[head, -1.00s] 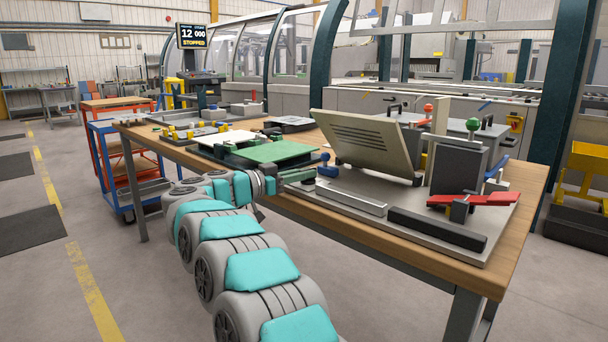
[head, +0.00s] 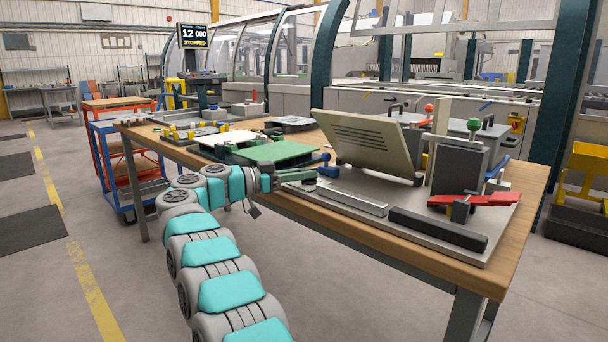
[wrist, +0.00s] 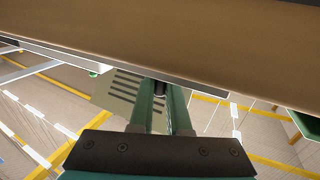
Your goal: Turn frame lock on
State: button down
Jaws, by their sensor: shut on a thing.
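A fixture with a grey base plate (head: 340,197) and a tilted beige slotted panel (head: 366,143) stands on the workbench. A small blue knobbed part (head: 326,168) is at the plate's left end. My gripper (head: 312,175) reaches over the bench's front edge, right beside this blue part. In the wrist view my two green fingers (wrist: 161,92) close in on a small dark round part (wrist: 159,87) between their tips. Whether this dark part belongs to the blue one I cannot tell. The slotted panel (wrist: 122,88) shows behind the fingers. No part is labelled as the frame lock.
A red lever (head: 480,199) and a black bar (head: 437,229) sit on the fixture's right. A green board (head: 278,151) lies left of the panel. In the wrist view a broad brown surface (wrist: 200,45) runs close by. The floor in front is clear.

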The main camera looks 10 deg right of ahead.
jog(key=c, duration=1.2)
grip_release()
jog(key=shift+o, duration=0.2)
jog(key=v, duration=0.7)
jog(key=shift+a, duration=0.4)
